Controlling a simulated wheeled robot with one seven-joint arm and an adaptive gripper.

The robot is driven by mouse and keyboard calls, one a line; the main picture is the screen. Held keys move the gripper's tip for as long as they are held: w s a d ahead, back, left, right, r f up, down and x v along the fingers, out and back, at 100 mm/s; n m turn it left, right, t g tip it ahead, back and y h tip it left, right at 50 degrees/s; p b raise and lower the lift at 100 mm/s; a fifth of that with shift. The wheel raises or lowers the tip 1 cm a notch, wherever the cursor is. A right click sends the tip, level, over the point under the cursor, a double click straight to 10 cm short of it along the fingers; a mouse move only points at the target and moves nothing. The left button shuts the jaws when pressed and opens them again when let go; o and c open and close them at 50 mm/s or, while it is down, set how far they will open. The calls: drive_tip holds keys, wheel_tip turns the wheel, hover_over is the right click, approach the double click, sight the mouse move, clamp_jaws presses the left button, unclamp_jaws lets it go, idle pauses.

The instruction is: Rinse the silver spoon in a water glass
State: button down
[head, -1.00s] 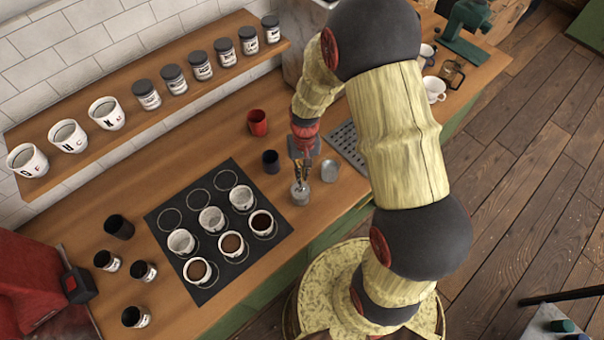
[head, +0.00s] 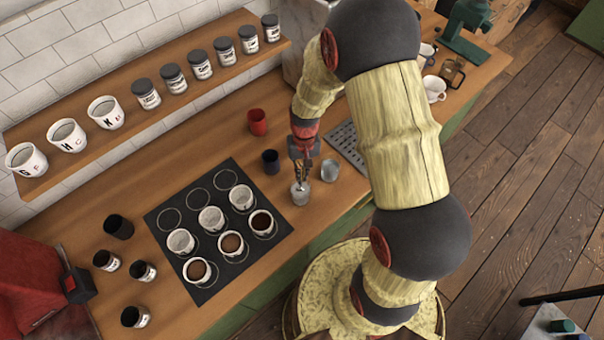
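My gripper (head: 301,171) points down over a small clear water glass (head: 299,194) at the right of the black mat. Its fingers are close together around a thin light shape, which looks like the silver spoon (head: 299,182), its lower end at or inside the mouth of the glass. The spoon is very small here and its bowl is hidden. A second glass, greyish (head: 329,171), stands just to the right of the gripper, apart from it.
The black mat (head: 170,225) holds several white cups, some with dark coffee. A dark cup (head: 271,161) and a red cup (head: 257,122) stand behind the gripper. A drip grate (head: 345,145) lies to the right. Dark canisters stand at the left.

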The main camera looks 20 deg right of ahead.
drive_tip(key=shift+r+p, duration=2.7)
drive_tip(key=shift+r, duration=1.55)
drive_tip(key=shift+r+p, duration=1.3)
drive_tip(key=shift+r, duration=0.75)
